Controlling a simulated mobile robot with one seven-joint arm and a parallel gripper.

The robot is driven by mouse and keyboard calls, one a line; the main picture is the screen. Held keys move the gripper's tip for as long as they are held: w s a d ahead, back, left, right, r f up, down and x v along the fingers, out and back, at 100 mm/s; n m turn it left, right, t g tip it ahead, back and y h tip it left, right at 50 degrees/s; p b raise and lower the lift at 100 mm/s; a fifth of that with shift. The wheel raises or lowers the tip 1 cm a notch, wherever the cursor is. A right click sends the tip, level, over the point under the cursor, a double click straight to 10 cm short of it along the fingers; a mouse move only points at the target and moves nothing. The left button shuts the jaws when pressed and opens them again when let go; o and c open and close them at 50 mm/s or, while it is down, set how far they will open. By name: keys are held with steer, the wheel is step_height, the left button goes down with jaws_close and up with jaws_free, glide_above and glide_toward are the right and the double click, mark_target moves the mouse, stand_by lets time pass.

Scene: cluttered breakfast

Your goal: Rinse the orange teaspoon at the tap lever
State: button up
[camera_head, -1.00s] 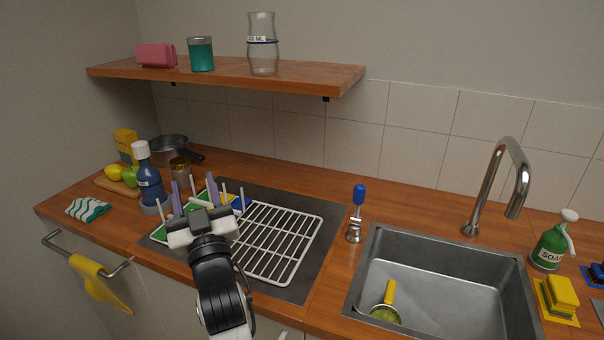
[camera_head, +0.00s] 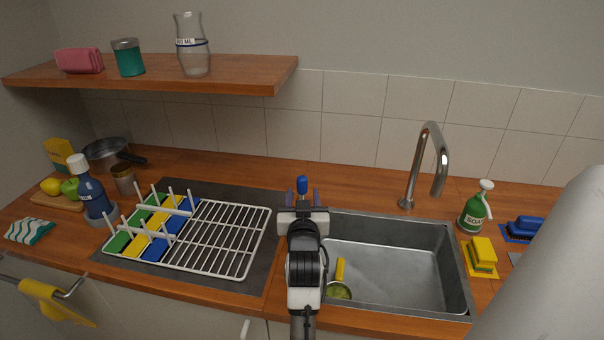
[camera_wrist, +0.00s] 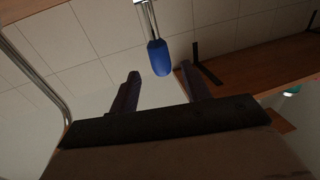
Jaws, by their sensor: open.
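The tap lever with its blue handle (camera_head: 302,184) stands upright on the counter left of the sink. My gripper (camera_head: 303,197) is in front of it, fingers pointing at it and open. In the wrist view the blue handle (camera_wrist: 158,58) shows between and just beyond the fingertips of my gripper (camera_wrist: 160,82), with nothing held. I cannot tell whether the fingers reach around it. The lever's base is hidden behind my gripper in the head view. The curved chrome tap (camera_head: 431,150) rises behind the sink (camera_head: 455,265). I see no orange teaspoon in any view.
A yellow-handled round green utensil (camera_head: 340,290) lies in the sink. A white drying rack (camera_head: 225,240) with green, yellow and blue items stands left. A green soap bottle (camera_head: 474,212) and a yellow sponge (camera_head: 482,252) are right of the sink. A wooden shelf (camera_head: 240,78) hangs above left.

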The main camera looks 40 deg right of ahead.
mark_target(302, 179)
steer(key=p+x, duration=0.2)
steer(key=x, duration=0.5)
steer(key=shift+w+d, duration=0.2)
steer(key=shift+w, duration=0.1)
jaws_close()
